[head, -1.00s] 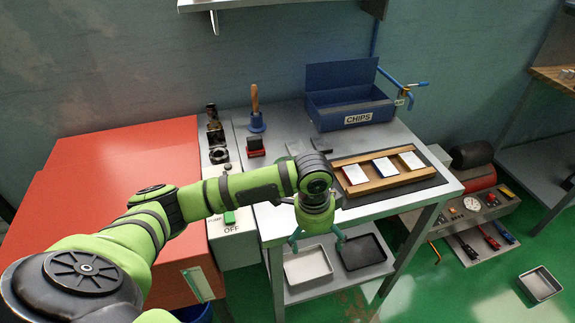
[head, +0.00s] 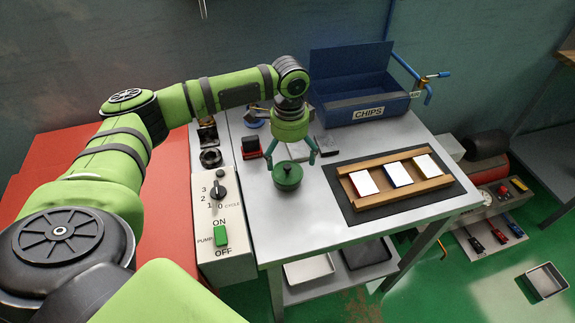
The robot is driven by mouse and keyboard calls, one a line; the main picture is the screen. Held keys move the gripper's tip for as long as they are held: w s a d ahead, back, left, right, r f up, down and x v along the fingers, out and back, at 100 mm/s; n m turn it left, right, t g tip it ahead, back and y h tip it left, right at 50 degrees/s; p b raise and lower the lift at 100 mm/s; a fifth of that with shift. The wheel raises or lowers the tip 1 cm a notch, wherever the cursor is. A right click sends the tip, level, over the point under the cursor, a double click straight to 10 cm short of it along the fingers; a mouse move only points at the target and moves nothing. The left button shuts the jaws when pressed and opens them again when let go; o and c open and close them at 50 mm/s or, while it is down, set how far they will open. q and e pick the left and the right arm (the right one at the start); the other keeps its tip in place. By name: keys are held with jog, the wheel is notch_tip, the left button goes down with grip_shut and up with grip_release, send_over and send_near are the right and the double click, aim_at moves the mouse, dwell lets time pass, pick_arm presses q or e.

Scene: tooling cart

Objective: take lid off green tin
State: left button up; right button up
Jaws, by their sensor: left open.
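A small round green tin (head: 287,177) with a knobbed lid on it stands upright on the grey cart top (head: 265,222), left of the wooden tray. My left gripper (head: 291,161) points down just above and behind the tin in the picture, its fingers spread to either side of the lid's knob. It is open and empty. Whether the fingers touch the lid I cannot tell. My right gripper is not in view.
A wooden tray (head: 440,181) with cards lies on a dark mat to the right. A blue CHIPS box (head: 355,100) stands behind. A control panel (head: 207,245) with a green button is at the left. The front of the cart top is clear.

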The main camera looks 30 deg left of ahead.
aim_at(287, 168)
pick_arm(q)
jog(key=f, duration=0.1)
jog(key=f+p, duration=0.1)
jog(key=f, duration=0.1)
jog(key=shift+s+f, duration=0.3)
jog(key=shift+f, duration=0.4)
jog(key=shift+w+f, duration=0.1)
jog(key=shift+f, duration=0.1)
jog(key=c, duration=1)
jog(key=shift+r, duration=0.1)
jog(key=shift+c, duration=1.3)
jog(key=shift+s, duration=0.3)
jog(key=c, duration=0.6)
jog(key=shift+c, duration=0.6)
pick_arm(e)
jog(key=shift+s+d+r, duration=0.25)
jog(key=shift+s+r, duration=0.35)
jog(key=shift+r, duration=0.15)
